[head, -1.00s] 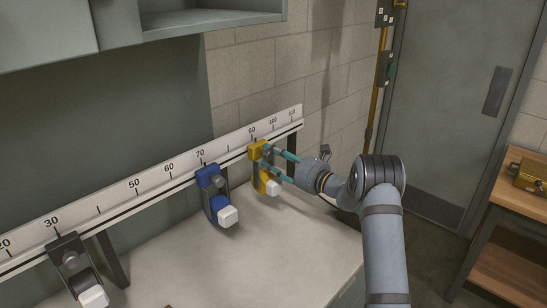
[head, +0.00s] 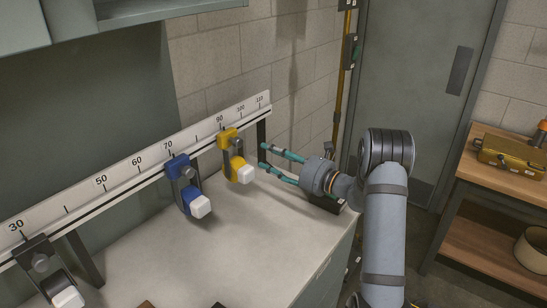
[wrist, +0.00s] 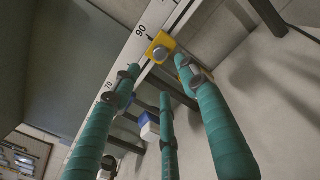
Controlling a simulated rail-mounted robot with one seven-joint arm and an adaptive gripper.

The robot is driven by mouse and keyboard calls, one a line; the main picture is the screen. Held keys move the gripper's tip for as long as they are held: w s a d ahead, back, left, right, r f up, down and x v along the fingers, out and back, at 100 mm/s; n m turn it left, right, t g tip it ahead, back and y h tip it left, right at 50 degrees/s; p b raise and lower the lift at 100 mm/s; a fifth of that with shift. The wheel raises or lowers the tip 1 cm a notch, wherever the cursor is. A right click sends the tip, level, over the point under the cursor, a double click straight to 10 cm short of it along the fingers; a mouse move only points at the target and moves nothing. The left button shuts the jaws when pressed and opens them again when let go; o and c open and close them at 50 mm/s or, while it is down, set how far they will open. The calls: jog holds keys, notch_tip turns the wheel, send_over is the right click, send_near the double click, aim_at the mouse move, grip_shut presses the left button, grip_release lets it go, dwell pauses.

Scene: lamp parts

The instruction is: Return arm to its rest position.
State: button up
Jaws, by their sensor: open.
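My gripper (head: 264,157) is open and empty, with teal fingers pointing left toward the rail. It is just to the right of the yellow lamp part (head: 231,150), with a gap between them in the head view. The yellow part hangs on the numbered rail (head: 131,167) close to the 90 mark, its white end facing out. In the wrist view the teal fingers (wrist: 158,92) are spread, and the yellow part (wrist: 160,48) shows beyond them. The blue lamp part (head: 178,170) sits on the rail near 70. A black one (head: 41,263) sits near 30.
A pale worktop (head: 235,235) lies below the rail, mostly clear, with small dark items at its front edge. A grey cabinet (head: 110,15) hangs above left. A grey door (head: 418,80) is behind my arm. A wooden shelf unit (head: 510,190) with a brass box (head: 510,155) stands right.

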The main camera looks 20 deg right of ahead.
aim_at(242, 141)
jog(key=shift+s+d, duration=0.2)
jog(key=x, duration=1.1)
jog(key=shift+w+a, duration=0.3)
jog(key=shift+w+d+r, duration=0.1)
jog(key=shift+w, duration=0.15)
jog(key=shift+w+d, duration=0.6)
jog(key=shift+d, duration=0.35)
jog(key=shift+s+a, duration=0.15)
jog(key=shift+a, duration=0.2)
